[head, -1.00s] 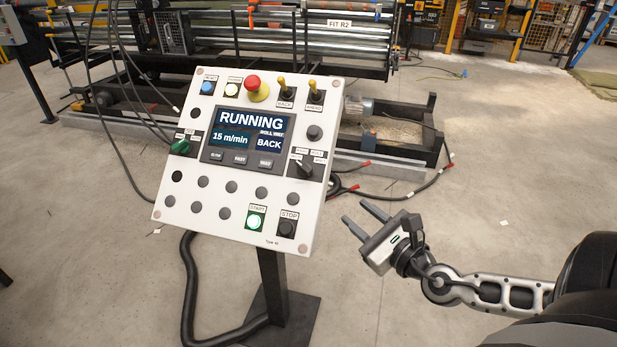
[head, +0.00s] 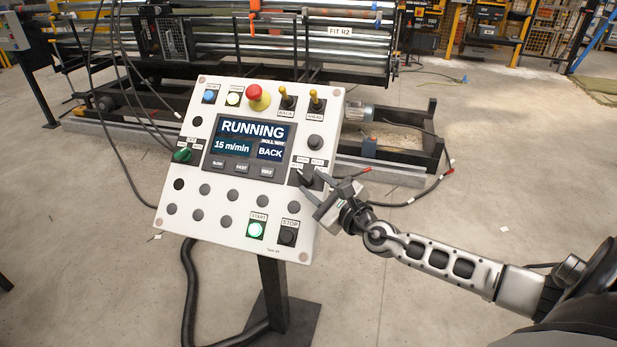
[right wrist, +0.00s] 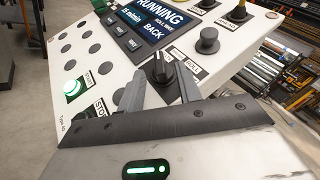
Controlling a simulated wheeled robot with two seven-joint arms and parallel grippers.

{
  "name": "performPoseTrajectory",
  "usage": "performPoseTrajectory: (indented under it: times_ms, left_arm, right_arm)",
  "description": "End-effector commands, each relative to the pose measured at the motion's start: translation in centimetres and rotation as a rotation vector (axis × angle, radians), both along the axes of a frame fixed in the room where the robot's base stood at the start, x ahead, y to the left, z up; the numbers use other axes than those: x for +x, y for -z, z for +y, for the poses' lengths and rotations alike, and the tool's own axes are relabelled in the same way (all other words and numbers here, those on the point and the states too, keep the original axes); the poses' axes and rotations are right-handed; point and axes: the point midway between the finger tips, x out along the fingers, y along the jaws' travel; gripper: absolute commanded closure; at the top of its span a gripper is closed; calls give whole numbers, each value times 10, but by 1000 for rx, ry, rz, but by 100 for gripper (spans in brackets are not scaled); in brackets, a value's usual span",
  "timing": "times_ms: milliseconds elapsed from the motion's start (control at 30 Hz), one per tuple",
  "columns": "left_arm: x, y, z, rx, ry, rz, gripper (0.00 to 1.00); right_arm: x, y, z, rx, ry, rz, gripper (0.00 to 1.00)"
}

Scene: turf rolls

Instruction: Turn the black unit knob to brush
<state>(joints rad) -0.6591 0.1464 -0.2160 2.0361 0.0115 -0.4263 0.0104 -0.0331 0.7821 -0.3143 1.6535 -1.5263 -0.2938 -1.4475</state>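The black unit knob (head: 307,178) sits on the right side of the white control panel (head: 236,232), below a plain black knob. It also shows in the right wrist view (right wrist: 159,69), with small labels around it that are too blurred to read surely. My right gripper (head: 314,181) is at the panel, with its fingers pointing at the knob. In the right wrist view the open fingers (right wrist: 163,80) stand on either side of the knob, with gaps; I cannot tell whether either one touches it. My left gripper is not in view.
The panel screen (head: 248,146) reads RUNNING, 15 m/min and BACK. The START button (head: 256,230) glows green, with a black STOP button (head: 289,233) beside it. A red emergency button (head: 259,96) and two yellow-tipped toggles are at the top. A roller machine (head: 215,45) stands behind.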

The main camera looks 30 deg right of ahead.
Motion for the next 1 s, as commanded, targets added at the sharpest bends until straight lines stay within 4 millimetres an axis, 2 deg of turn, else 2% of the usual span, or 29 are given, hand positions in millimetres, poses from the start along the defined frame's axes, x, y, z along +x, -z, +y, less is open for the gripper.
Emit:
performPoseTrajectory:
  times_ms: [33, 200, 567, 600, 700, 1000]
  left_arm:
    - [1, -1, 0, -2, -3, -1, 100]
    - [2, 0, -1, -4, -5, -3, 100]
    - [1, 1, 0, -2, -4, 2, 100]
    - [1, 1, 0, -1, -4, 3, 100]
    - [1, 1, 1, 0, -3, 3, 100]
    - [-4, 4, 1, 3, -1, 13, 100]
  right_arm:
    - [9, -1, 0, 1, 1, -3, 65]
    - [25, 0, 1, 0, 1, -2, 65]
    - [30, 0, 2, 0, 0, 0, 65]
    - [30, 0, 2, 0, 0, 0, 71]
    - [30, 0, 2, 0, 0, 0, 99]
    - [30, 1, 2, 5, 9, -4, 100]
